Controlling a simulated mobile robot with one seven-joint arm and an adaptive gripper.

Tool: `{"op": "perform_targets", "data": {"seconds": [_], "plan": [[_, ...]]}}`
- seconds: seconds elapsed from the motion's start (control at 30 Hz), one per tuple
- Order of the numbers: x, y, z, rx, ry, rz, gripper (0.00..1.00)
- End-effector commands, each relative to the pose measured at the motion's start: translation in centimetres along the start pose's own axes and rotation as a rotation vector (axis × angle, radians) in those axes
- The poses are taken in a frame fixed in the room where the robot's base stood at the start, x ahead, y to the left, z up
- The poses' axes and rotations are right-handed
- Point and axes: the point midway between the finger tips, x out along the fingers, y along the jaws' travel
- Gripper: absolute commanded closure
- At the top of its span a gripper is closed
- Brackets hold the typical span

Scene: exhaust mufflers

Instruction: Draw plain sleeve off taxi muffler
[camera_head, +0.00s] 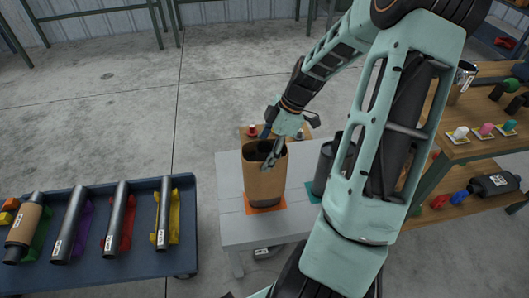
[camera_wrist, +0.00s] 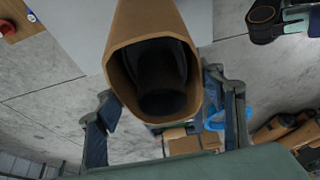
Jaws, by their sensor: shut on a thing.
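A plain brown cardboard sleeve (camera_head: 265,188) stands upright on an orange mat (camera_head: 283,203) on the grey table (camera_head: 232,213). My gripper (camera_head: 269,161) reaches down to the sleeve's upper rim from behind and is shut on it. In the wrist view the sleeve (camera_wrist: 122,60) lies between the two fingers of my gripper (camera_wrist: 160,88), one on each side. A dark muffler (camera_wrist: 160,92) shows deep inside the sleeve's open end. Its lower part is hidden by the sleeve, and no marking on it can be read.
A second dark muffler (camera_head: 323,170) stands right of the sleeve, partly behind my arm. A blue cart (camera_head: 120,268) at left holds several mufflers on coloured cradles, one in a brown sleeve (camera_head: 25,223). Wooden shelves (camera_head: 480,148) with small coloured items stand at right.

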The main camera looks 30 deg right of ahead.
Motion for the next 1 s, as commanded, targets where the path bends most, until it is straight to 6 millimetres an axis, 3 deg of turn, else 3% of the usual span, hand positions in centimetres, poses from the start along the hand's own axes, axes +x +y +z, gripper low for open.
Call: {"op": "perform_targets", "data": {"seconds": [1.0], "plan": [[-4.0,0.0,-1.6,0.000,0.000,0.000,0.61]]}}
